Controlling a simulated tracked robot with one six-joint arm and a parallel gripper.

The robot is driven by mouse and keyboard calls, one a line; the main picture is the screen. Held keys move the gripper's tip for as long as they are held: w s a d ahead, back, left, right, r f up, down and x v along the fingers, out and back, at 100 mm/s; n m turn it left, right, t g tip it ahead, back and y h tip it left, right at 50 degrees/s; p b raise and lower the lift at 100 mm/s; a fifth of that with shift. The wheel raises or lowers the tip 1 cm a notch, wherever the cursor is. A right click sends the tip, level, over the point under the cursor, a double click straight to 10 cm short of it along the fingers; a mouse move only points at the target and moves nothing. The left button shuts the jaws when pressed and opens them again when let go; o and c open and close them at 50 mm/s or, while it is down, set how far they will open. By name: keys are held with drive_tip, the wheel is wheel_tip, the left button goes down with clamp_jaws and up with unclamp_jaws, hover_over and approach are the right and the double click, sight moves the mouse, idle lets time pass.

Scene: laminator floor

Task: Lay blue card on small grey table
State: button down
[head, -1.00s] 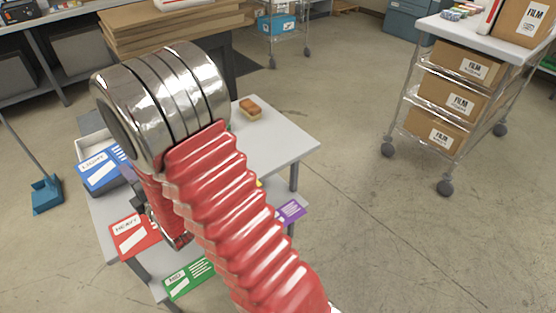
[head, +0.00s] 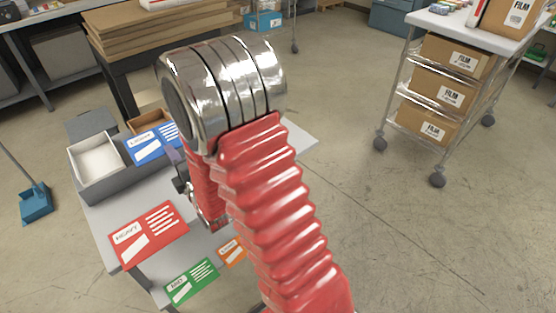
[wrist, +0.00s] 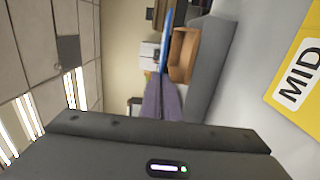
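The blue card (head: 150,146), marked LIGHT, is tilted up near the sorting box in the head view. In the wrist view the blue card (wrist: 168,32) shows edge-on, rising from the closed fingers of my gripper (wrist: 163,98). My gripper (head: 181,172) is partly hidden behind my red arm sleeve in the head view. The small grey table (head: 103,216) lies under the card and arm; my arm hides much of its top. A red HEAVY card (head: 165,215) lies at its front left.
A grey box with a white compartment (head: 97,168) and a brown compartment (head: 146,119) stands on the table's left. A green card (head: 190,281) and an orange card (head: 231,250) are at the front. A yellow MID card (wrist: 300,75) shows at the wrist view's right.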

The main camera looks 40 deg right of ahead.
drive_tip(key=shift+s, duration=0.1)
drive_tip(key=s+d+f, duration=0.1)
drive_tip(key=s+d, duration=0.4)
drive_tip(key=d, duration=0.5)
drive_tip(key=s+d+f, duration=0.2)
drive_tip(key=s+d, duration=0.3)
drive_tip(key=d, duration=0.6)
drive_tip(key=s+d+f, duration=0.2)
drive_tip(key=s+d, duration=0.3)
drive_tip(key=d, duration=0.5)
drive_tip(key=shift+s+d+f, duration=0.15)
drive_tip(key=shift+s+d, duration=0.1)
drive_tip(key=shift+s, duration=0.15)
drive_tip(key=shift+f, duration=0.1)
drive_tip(key=shift+f, duration=2.85)
drive_tip(key=shift+f, duration=2.05)
